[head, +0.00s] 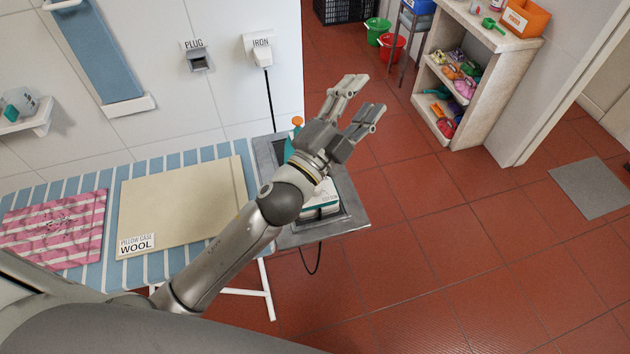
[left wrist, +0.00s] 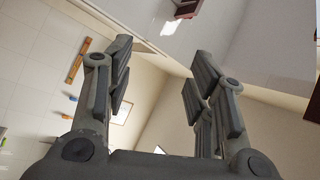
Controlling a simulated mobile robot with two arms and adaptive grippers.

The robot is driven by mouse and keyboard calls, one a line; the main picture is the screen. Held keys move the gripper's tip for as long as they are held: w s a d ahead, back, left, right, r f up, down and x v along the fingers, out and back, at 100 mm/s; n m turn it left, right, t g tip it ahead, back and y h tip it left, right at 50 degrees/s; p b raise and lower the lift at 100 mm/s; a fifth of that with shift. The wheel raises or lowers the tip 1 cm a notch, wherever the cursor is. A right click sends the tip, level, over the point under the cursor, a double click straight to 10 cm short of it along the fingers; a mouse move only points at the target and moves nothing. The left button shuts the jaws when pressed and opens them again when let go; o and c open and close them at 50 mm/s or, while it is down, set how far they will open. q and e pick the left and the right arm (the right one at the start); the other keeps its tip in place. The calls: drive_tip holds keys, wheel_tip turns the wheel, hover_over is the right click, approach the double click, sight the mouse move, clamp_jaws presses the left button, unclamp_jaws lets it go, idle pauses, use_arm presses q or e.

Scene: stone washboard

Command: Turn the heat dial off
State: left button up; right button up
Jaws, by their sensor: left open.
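The iron (head: 322,196) rests on the grey metal rest at the right end of the ironing board. It is white and teal, and mostly hidden behind my left wrist. A small orange round part (head: 297,121) shows beside the wrist; I cannot tell whether it is the heat dial. My left gripper (head: 366,95) is above and beyond the iron, open and empty, its fingers pointing up and to the right. My right gripper is not in view.
The ironing board (head: 190,158) carries a beige wool pillow case (head: 180,195) and a pink striped cloth (head: 60,228). A cord runs from the iron socket (head: 262,55) on the wall. A shelf (head: 447,110) stands at the back right.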

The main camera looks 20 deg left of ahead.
use_arm(q)
drive_tip(key=s+d+r+m+g+h, duration=0.2)
drive_tip(key=d+r+m+g+h, duration=0.25)
drive_tip(key=d+m+h, duration=0.45)
drive_tip(key=s+d+f+m+g, duration=0.4)
drive_tip(key=m+g, duration=0.4)
drive_tip(key=m, duration=0.2)
drive_tip(key=s+d+f+m+g, duration=0.3)
drive_tip(key=s+d+m+g, duration=0.1)
drive_tip(key=m+g, duration=0.4)
drive_tip(key=a+f+m+y, duration=0.4)
drive_tip(key=f+y, duration=0.1)
drive_tip(key=f, duration=0.2)
drive_tip(key=w+a+f+m+y, duration=0.15)
drive_tip(key=w+a+y, duration=0.35)
drive_tip(key=a, duration=0.5)
drive_tip(key=w+a+f+n+y, duration=0.1)
drive_tip(key=w+a+f+y, duration=0.15)
drive_tip(key=a+y, duration=0.6)
drive_tip(key=shift+m+t+h, duration=0.25)
drive_tip(key=shift+h, duration=0.7)
drive_tip(key=f+p, duration=0.1)
drive_tip(key=f, duration=0.2)
drive_tip(key=a+f+p, duration=0.1)
drive_tip(key=f, duration=0.2)
drive_tip(key=f+p, duration=0.2)
drive_tip(key=f, duration=0.2)
drive_tip(key=shift+a, duration=0.35)
drive_tip(key=shift+f, duration=0.4)
